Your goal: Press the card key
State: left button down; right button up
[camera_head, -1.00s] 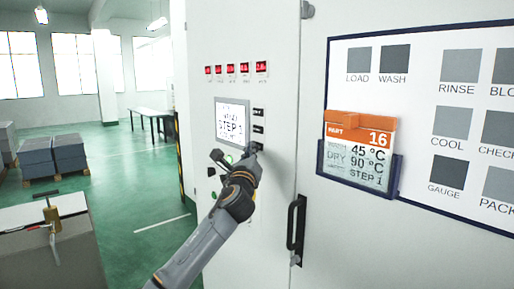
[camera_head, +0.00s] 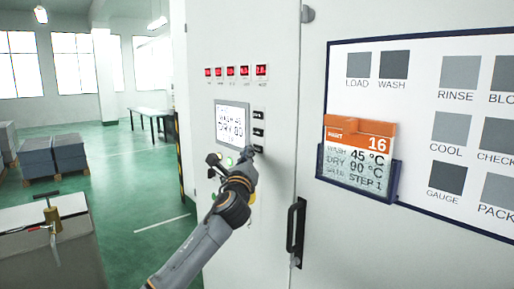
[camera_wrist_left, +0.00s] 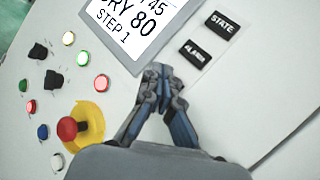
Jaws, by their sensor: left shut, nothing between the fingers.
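A column of black keys stands right of the lit screen (camera_head: 232,124) on the white cabinet. In the left wrist view two keys read STATE (camera_wrist_left: 222,24) and ALARM (camera_wrist_left: 195,53). In the head view the lowest key (camera_head: 258,148) is partly behind my left gripper (camera_head: 247,151); its label is not legible and I cannot make out a CARD key. My left gripper is shut and empty, its fingertips (camera_wrist_left: 163,76) at the panel just below ALARM. Whether they touch a key is unclear. The screen shows 45, DRY 80, STEP 1. My right gripper is not in view.
An orange-topped card (camera_head: 358,155) reading 16, 45 °C, 90 °C, STEP 1 sits in a blue holder (camera_head: 396,181). A red knob on a yellow plate (camera_wrist_left: 91,120) and several coloured buttons lie left of my gripper. A black door handle (camera_head: 297,232) stands at right.

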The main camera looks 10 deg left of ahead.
pick_arm(q)
jog(key=s+a+p, duration=0.1)
jog(key=s, duration=0.1)
jog(key=s+a+p, duration=0.1)
jog(key=s+a, duration=0.1)
jog(key=shift+p, duration=0.35)
dwell(0.8)
